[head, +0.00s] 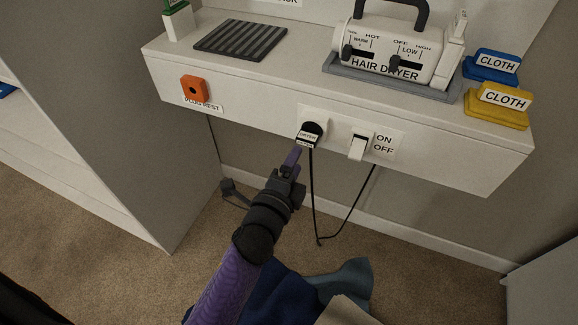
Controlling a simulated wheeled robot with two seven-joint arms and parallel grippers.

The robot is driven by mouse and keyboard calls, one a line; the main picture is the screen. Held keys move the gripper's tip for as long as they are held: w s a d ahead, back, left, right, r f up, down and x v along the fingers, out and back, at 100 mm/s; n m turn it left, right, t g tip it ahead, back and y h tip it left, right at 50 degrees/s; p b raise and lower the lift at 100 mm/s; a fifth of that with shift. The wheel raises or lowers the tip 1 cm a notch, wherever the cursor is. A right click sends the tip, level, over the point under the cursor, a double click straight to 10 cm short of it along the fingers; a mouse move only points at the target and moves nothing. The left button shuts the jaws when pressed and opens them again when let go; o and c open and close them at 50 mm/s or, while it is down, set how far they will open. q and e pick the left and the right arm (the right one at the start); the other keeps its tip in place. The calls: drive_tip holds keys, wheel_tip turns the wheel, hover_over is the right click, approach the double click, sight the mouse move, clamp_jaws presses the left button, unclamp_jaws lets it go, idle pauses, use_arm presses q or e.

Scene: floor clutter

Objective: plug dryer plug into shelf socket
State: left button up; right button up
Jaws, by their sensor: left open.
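The dryer plug (310,135), black and round with a small white label, sits against the white socket plate (322,117) on the shelf's front face. Its black cord hangs down from it in a loop; how deep the plug is seated cannot be seen. My left gripper (292,158) is open, just below and slightly left of the plug, with a small visible gap and nothing between its fingers. The hair dryer (390,50) rests on a grey tray on top of the shelf. My right gripper is not in view.
A rocker switch (358,146) marked ON and OFF is right of the socket. An orange plug rest (194,89) is on the shelf front at left. Blue (492,66) and yellow (497,104) cloth blocks stand at the shelf's right end. Blue cloth-like items (345,281) lie below.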

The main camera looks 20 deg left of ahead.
use_arm(q)
drive_tip(key=s, duration=0.3)
drive_tip(key=shift+s, duration=0.35)
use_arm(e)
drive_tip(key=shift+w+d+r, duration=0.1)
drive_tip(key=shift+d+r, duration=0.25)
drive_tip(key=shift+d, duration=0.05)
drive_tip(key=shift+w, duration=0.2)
